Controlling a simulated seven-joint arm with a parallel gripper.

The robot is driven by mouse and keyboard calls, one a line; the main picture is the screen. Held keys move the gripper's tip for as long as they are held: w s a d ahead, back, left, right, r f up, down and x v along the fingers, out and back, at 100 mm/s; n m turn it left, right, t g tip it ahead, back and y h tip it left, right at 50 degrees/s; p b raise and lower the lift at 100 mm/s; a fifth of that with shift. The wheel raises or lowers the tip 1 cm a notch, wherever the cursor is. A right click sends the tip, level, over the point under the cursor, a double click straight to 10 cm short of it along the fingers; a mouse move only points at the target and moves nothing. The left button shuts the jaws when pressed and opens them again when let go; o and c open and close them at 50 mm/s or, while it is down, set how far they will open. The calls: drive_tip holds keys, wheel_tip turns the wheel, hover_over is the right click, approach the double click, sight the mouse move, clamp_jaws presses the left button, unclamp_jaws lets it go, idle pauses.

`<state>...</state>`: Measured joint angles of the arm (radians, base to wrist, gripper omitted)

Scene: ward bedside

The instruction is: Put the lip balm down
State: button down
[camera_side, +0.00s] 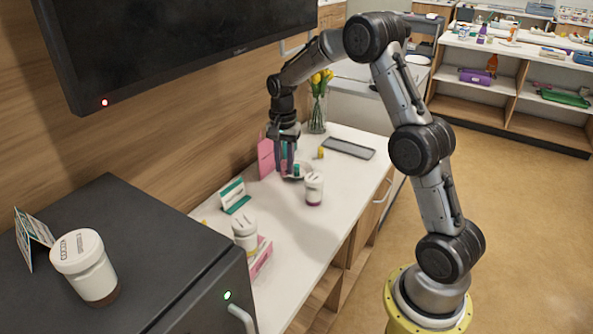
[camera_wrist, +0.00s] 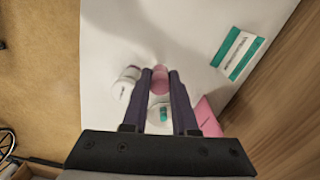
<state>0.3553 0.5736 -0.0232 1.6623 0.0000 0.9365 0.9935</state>
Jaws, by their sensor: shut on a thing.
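My gripper (camera_side: 285,170) points down over the white counter. In the wrist view its two dark fingers (camera_wrist: 160,76) are shut on a small pink item, which I take to be the lip balm (camera_wrist: 160,82). In the side view the fingers mostly hide it, and I cannot tell whether its lower end touches anything. A small white dish (camera_wrist: 153,120) with a teal item (camera_wrist: 162,114) in it is right beside the fingers. The teal item also shows in the side view (camera_side: 297,169).
A white jar (camera_side: 314,187) stands close to the gripper; a pink card (camera_side: 266,157) stands behind it. Counter between the jars is clear.

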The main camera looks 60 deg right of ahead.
drive_tip(key=s+d+m, duration=0.2)
drive_tip(key=s+d, duration=0.4)
drive_tip(key=d, duration=0.6)
hover_over(305, 172)
drive_tip(key=shift+m, duration=0.3)
drive_tip(key=f, duration=0.9)
drive_tip(key=shift+s+a, duration=0.2)
drive_tip(key=shift+a, duration=0.05)
drive_tip(key=shift+w+d+f, duration=0.1)
drive_tip(key=shift+f, duration=0.85)
drive_tip(key=shift+w+d+f, duration=0.1)
drive_tip(key=shift+f, duration=0.8)
drive_tip(key=shift+f, duration=0.35)
drive_tip(key=c, duration=0.7)
unclamp_jaws()
drive_tip(key=shift+r, duration=0.1)
wheel_tip(305, 172, up, 13)
drive_tip(key=shift+f, duration=0.2)
